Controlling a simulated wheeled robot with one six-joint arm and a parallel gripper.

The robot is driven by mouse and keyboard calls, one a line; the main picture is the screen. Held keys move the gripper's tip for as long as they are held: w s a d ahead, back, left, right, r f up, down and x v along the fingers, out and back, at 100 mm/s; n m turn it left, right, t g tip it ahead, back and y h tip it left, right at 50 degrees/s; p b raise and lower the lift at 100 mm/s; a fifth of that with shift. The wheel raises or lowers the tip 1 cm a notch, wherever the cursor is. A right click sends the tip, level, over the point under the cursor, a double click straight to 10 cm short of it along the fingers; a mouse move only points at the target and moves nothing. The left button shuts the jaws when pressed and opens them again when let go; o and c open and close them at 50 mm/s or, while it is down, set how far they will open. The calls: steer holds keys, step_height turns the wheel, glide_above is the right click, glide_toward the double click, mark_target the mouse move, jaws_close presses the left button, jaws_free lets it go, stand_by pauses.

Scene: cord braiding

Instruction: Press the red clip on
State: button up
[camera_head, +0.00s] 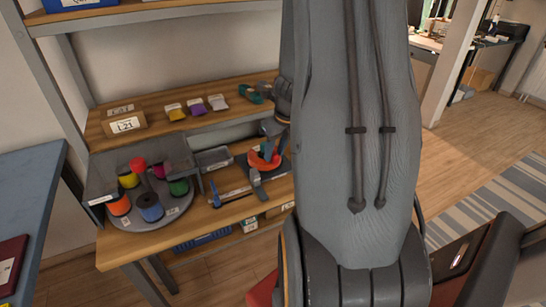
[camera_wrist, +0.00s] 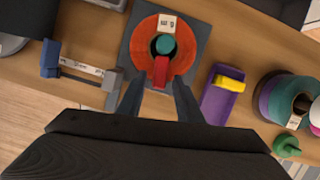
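In the wrist view an orange-red disc (camera_wrist: 184,62) lies on a square grey plate (camera_wrist: 202,37). A teal core (camera_wrist: 164,45) is at its middle and a white label at its far edge. The red clip (camera_wrist: 160,73) is at the disc's near edge, standing out toward me. My gripper (camera_wrist: 159,84) is open, with one dark finger on each side of the red clip and visible gaps between. I cannot tell how firmly the clip is seated. In the head view the orange-red disc (camera_head: 264,160) is on the workbench, partly hidden by small parts near it.
The wrist view shows a blue-and-grey tool (camera_wrist: 82,69) at left, a purple holder (camera_wrist: 218,103) with a yellow piece (camera_wrist: 230,84), stacked coloured rings (camera_wrist: 278,98) and a green knob (camera_wrist: 286,145) at right. A round tray (camera_head: 168,218) of coloured spools stands left in the head view.

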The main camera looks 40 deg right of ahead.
steer(key=shift+c, duration=0.5)
jaws_close()
steer(key=shift+r+p, duration=0.1)
steer(key=shift+p, duration=0.25)
stand_by(0.6)
steer(key=shift+c, duration=2)
jaws_free()
jaws_close()
